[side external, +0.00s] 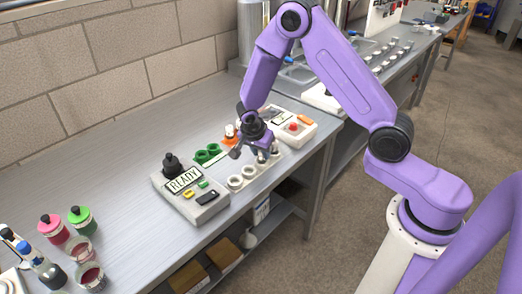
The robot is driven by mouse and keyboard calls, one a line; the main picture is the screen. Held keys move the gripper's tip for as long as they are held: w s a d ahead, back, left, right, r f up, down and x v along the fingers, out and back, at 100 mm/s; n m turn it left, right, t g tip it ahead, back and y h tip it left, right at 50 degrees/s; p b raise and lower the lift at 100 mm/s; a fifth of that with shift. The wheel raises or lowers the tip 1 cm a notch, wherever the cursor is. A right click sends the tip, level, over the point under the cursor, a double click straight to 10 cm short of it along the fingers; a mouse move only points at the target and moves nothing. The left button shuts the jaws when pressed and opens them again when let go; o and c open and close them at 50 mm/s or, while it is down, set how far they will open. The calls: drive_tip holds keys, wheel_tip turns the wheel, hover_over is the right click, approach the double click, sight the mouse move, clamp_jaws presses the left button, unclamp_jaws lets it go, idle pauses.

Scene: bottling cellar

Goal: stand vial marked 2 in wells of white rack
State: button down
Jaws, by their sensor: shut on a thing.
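The white rack (250,178) lies on the bench under my gripper, with round wells showing at its near-left end. My gripper (267,151) points down over the rack's far-right part and is shut on a small vial (262,157). The vial is small and partly hidden by the fingers. I cannot read any number on it, nor tell whether its foot is inside a well or just above one. Another small pale vial-like shape (275,148) shows just right of it, close to the fingers.
A green rack (207,153) and an orange piece (231,131) stand behind the white rack. A grey box with a READY sign (184,180) is to the left, a white box with a red button (293,127) to the right. Bottles (52,228) stand far left. The bench's front edge is close.

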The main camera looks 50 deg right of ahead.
drive_tip(key=shift+f, duration=0.1)
drive_tip(key=shift+c, duration=1.6)
unclamp_jaws()
drive_tip(key=shift+r, duration=3)
